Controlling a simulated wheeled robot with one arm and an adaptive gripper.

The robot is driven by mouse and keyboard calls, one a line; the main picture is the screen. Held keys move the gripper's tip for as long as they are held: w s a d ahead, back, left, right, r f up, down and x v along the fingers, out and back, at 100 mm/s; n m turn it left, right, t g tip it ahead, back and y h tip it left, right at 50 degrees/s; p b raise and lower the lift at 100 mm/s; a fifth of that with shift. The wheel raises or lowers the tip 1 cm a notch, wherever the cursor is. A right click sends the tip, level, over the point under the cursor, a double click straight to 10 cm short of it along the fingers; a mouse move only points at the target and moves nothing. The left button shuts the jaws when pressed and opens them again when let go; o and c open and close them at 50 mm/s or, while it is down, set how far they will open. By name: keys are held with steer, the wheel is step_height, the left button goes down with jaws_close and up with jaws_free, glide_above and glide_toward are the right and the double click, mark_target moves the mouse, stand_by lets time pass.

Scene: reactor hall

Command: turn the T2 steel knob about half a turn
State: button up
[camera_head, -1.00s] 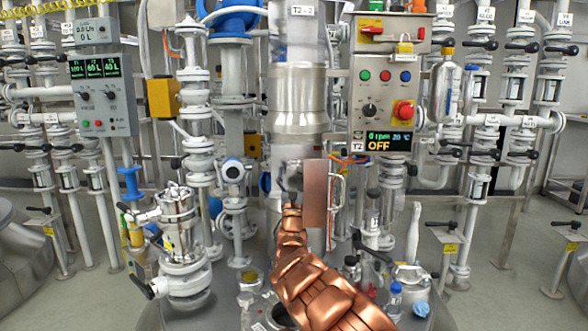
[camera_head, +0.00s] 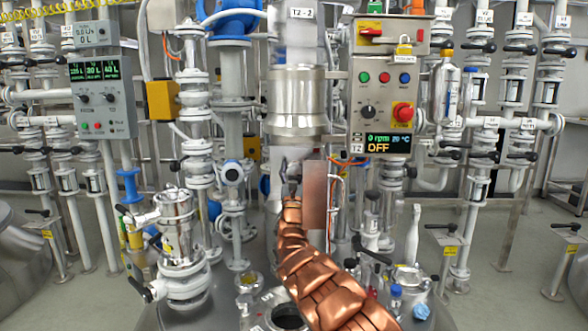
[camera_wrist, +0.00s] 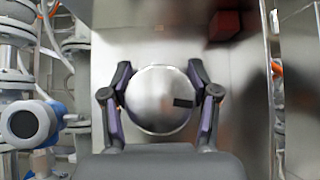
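The steel knob (camera_wrist: 157,100) is a round, shiny dome with a black mark on the right of its face. It fills the middle of the wrist view. My gripper (camera_wrist: 159,88) has one dark finger on each side of it, and both fingers appear to touch its sides. In the head view my gripper (camera_head: 290,178) is at the steel column under the T2 drive, and my copper-coloured arm hides the knob there. The T2 control box (camera_head: 382,98) above right reads OFF and 0 rpm.
A copper-toned plate (camera_head: 315,195) stands just right of my gripper. A steel filter vessel (camera_head: 178,232) is at the left. An open round port (camera_head: 288,316), bottles (camera_head: 396,298) and valves crowd the tank top below. Pipework fills the back.

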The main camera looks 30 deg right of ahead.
steer(key=c, duration=0.5)
steer(key=shift+a+m+g+h, duration=0.1)
steer(key=shift+m+g+h, duration=0.4)
steer(key=shift+m+h, duration=0.15)
